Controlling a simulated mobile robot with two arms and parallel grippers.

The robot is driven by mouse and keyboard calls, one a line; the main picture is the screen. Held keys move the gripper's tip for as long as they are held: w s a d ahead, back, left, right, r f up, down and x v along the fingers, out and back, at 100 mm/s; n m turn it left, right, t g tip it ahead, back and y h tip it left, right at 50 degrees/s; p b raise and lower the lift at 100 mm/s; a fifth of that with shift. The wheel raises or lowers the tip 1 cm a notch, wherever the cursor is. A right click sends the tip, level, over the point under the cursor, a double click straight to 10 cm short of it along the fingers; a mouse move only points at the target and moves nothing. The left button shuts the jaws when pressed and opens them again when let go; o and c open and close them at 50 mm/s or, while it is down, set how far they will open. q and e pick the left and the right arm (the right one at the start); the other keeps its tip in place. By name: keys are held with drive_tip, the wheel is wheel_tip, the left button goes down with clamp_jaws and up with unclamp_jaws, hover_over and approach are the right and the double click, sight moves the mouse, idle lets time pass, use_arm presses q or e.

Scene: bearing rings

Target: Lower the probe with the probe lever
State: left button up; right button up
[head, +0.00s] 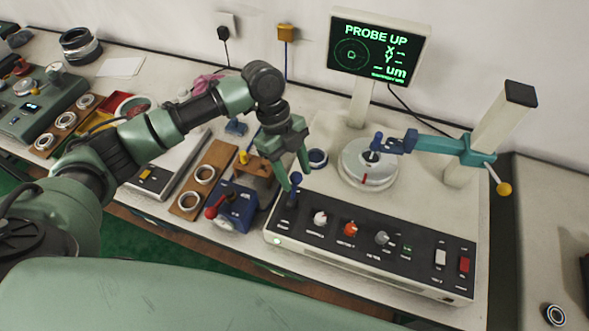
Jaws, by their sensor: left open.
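The measuring machine's screen (374,50) reads "PROBE UP". The teal probe arm (435,148) reaches left from the column, and its dark blue probe head (392,146) is by the round silver turntable (368,172). A short lever with a dark blue ball (295,179) stands upright at the left end of the black control panel. Another lever with a yellow ball (503,189) sticks out at the column; I cannot read which is labelled as probe lever. My left gripper (296,177) points down, open, with its fingertips close to the blue-ball lever; contact is unclear. My right gripper is not in view.
The panel carries a white knob (320,218), an orange knob (350,229), a grey knob (381,238) and a red switch (464,264). A blue device with a red-ball lever (236,207) and a wooden ring board (190,207) lie left of the machine.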

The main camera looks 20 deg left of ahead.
use_arm(q)
clamp_jaws()
idle(1.3)
